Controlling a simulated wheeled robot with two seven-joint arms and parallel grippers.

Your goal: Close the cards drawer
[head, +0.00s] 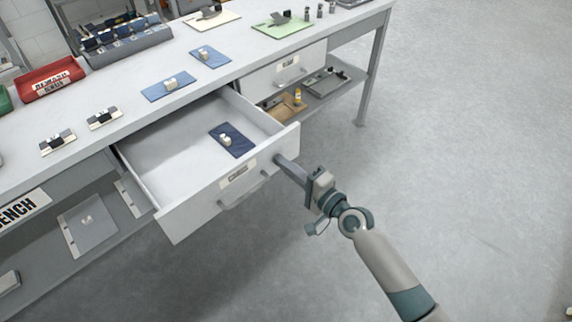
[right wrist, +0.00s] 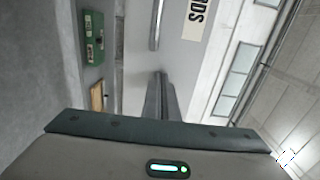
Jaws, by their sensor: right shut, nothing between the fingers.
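The cards drawer (head: 214,200) is white and stands pulled out from the workbench (head: 215,73) in the head view. A blue card with a small white piece (head: 232,140) lies inside it. Its front has a label and a bar handle (head: 243,194). My right gripper (head: 278,160) is shut and empty, with its fingertips at the right part of the drawer front, beside the handle. In the right wrist view the shut fingers (right wrist: 161,90) point at the drawer front (right wrist: 180,60), whose label partly shows. I cannot tell whether they touch it. My left gripper is out of view.
A second drawer (head: 284,73) to the right is shut. A lower shelf (head: 340,84) holds trays and a yellow bottle. Cards, a red bin (head: 50,80) and a grey rack stand on the benchtop. The floor in front is clear.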

